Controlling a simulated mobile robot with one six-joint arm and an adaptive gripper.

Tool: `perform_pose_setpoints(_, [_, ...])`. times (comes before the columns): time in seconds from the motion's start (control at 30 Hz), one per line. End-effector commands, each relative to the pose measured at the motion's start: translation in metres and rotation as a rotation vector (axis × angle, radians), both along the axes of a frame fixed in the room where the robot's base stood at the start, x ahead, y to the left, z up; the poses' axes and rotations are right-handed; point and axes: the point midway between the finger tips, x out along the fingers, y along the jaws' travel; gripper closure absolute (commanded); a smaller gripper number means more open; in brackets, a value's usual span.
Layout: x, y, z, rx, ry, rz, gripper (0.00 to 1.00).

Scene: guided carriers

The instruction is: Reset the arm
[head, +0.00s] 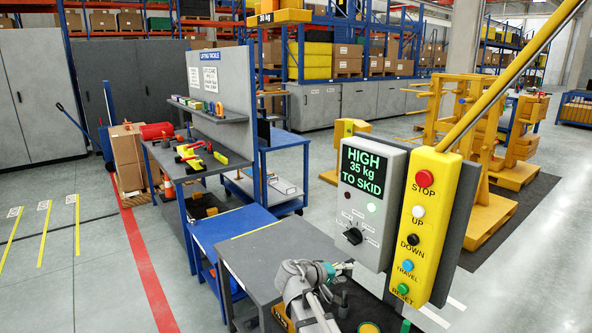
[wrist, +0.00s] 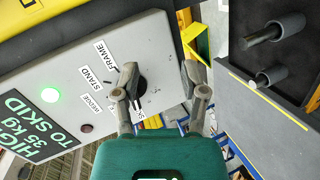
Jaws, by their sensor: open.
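My gripper (head: 340,268) is at the lower middle of the head view, below and to the left of the grey control box (head: 372,170). In the wrist view its two fingers (wrist: 161,78) are apart with nothing held between them. The black selector knob (head: 353,236) is on the box's lower front; it also shows in the wrist view (wrist: 142,88), close by the left finger. The box's screen (head: 363,167) reads "HIGH 35 kg TO SKID", and a green lamp (wrist: 48,95) is lit. The yellow pendant (head: 428,215) carries several buttons, including a green RESET button (head: 403,289) at the bottom.
A grey-topped table (head: 270,250) stands left of my arm, with a blue bench (head: 225,228) behind it. A tool board (head: 222,90) rises farther back. A yellow pole (head: 510,80) slants up from the pendant. Yellow frames (head: 485,125) stand on the right; open floor lies left.

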Motion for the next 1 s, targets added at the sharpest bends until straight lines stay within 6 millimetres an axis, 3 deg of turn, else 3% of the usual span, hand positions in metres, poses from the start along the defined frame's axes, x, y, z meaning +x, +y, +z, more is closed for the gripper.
perform_pose_setpoints(0.2, [-0.042,-0.034,-0.022,0.245,0.112,-0.094,0.44])
perform_pose_setpoints(0.4, [-0.079,-0.048,-0.04,0.476,0.206,-0.164,0.44])
perform_pose_setpoints(0.8, [-0.15,-0.042,-0.05,0.948,0.361,-0.255,0.44])
perform_pose_setpoints(1.0, [-0.169,-0.032,-0.046,1.108,0.402,-0.267,0.44])
